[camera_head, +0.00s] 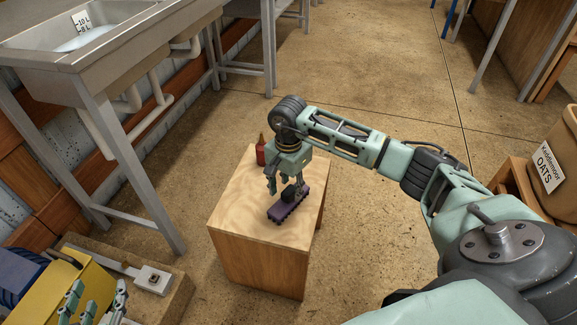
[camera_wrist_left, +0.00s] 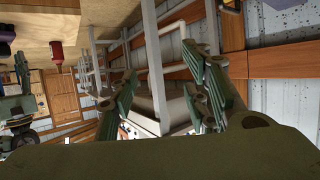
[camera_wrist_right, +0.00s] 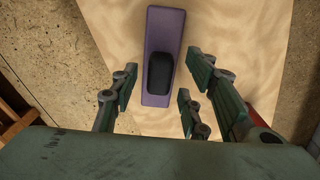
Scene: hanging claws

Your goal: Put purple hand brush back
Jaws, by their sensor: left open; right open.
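The purple hand brush (camera_head: 288,206) lies on top of a wooden block (camera_head: 262,255), with a black grip on its upper side. It also shows in the right wrist view (camera_wrist_right: 164,45), just ahead of the fingers. My right gripper (camera_head: 285,188) is open above the block, close to the brush. In the right wrist view its open fingers (camera_wrist_right: 165,95) are spread on either side of the near end of the brush, with nothing between them. My left gripper (camera_head: 92,305) is at the lower left of the head view, partly cut off. In the left wrist view its fingers (camera_wrist_left: 165,85) are apart and empty.
A red bottle (camera_head: 260,152) stands at the block's back corner. A metal sink (camera_head: 90,40) with legs is at the upper left. A yellow box (camera_head: 85,285) lies near my left gripper. An oats sack (camera_head: 556,165) is at the right. Open floor lies behind the block.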

